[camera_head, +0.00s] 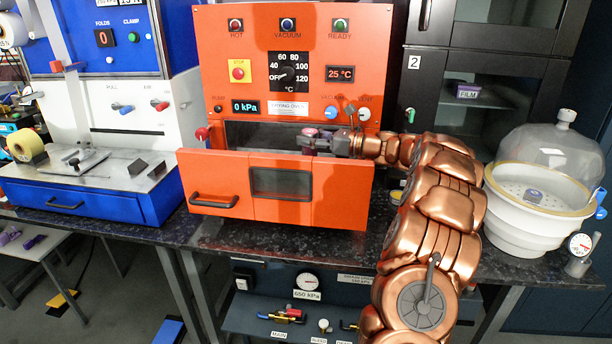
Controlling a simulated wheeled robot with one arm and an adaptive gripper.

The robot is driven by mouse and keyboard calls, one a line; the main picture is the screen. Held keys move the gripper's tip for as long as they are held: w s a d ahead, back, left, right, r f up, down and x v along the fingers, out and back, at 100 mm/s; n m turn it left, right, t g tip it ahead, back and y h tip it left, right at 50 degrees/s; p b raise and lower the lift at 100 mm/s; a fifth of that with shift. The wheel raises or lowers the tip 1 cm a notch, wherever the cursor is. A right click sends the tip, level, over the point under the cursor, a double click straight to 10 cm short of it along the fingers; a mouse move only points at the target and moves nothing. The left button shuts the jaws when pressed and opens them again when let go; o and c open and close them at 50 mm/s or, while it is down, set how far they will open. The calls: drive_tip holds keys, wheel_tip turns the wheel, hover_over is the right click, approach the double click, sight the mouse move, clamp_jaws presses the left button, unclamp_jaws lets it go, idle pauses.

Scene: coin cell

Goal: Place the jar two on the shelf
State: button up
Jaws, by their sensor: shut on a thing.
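My copper-coloured arm reaches in from the right, and my gripper (322,142) is at the dark opening of the orange oven (213,70). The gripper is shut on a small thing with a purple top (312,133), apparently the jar. The fingers hide most of it, and no number can be read on it. The oven's orange door (228,170) is open, standing in front of the lower part of the opening. The chamber (255,135) is dark behind it; a shelf inside cannot be made out clearly. The oven display reads 25 °C.
A white vacuum vessel with a clear dome (540,165) stands on the right, a small object inside. A blue and white machine (130,200) stands on the left. A black cabinet (440,100) marked 2 is behind my arm. The dark worktop (285,240) is clear in front.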

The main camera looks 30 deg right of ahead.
wheel_tip(320, 180, down, 12)
drive_tip(key=shift+r, duration=0.25)
idle(0.3)
drive_tip(key=shift+f, duration=0.15)
drive_tip(key=o, duration=1.2)
drive_tip(key=shift+o, duration=0.2)
drive_tip(key=shift+d+r, duration=0.1)
drive_tip(key=shift+r, duration=0.1)
drive_tip(key=v, duration=1.2)
drive_tip(key=shift+b, duration=0.35)
